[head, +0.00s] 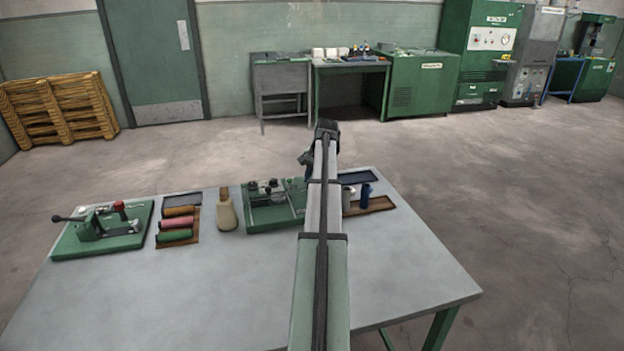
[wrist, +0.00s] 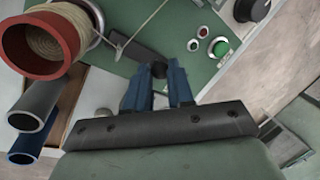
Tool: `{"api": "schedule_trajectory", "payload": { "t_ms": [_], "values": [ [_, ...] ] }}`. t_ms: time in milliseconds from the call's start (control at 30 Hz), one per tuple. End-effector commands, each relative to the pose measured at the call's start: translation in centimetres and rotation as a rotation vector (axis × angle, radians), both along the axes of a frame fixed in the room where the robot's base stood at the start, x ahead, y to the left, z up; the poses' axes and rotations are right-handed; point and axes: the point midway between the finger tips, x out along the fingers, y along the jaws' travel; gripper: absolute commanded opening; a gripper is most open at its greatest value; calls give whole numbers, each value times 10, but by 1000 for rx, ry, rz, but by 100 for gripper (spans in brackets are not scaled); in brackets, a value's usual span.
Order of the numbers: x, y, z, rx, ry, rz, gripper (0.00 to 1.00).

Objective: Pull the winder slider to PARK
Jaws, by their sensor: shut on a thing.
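The winder (head: 262,218) is a green panel with small fittings at the back middle of the table, partly hidden behind my arm in the head view. Its green face (wrist: 175,20) fills the upper part of the wrist view. The slider's dark knob (wrist: 158,68) shows at the tips of my gripper's blue fingers. My gripper (wrist: 158,82) is shut on it. A dark strip (wrist: 128,44) on the panel runs up and left from the knob. I cannot read a PARK mark. In the head view my arm hides most of the gripper.
A red-rimmed tube with wound cord (wrist: 45,38), a grey tube (wrist: 36,104) and a blue tube (wrist: 32,143) stand close on the left. A green button (wrist: 219,46) and black dial (wrist: 250,9) are at right. A cone (head: 226,212) stands left of the winder.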

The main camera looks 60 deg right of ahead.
Motion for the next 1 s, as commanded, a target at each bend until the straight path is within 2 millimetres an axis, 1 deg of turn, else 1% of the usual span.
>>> {"api": "schedule_trajectory", "payload": {
  "t_ms": [167, 267, 367, 500, 567, 867, 900, 1000],
  "values": [
    [0, 0, 0, 0, 0, 0, 0],
    [4, -4, 0, 0, 0, 0, 0],
    [14, -15, 1, 0, 0, 1, 0],
    [33, -34, 1, 0, -1, 0, 0],
    [38, -39, 1, 0, -1, 0, 0],
    [40, -40, 1, -4, -5, -1, 0],
    [41, -40, 1, -4, -5, -1, 26],
    [40, -40, 1, -4, -4, -1, 36]
  ]
}}
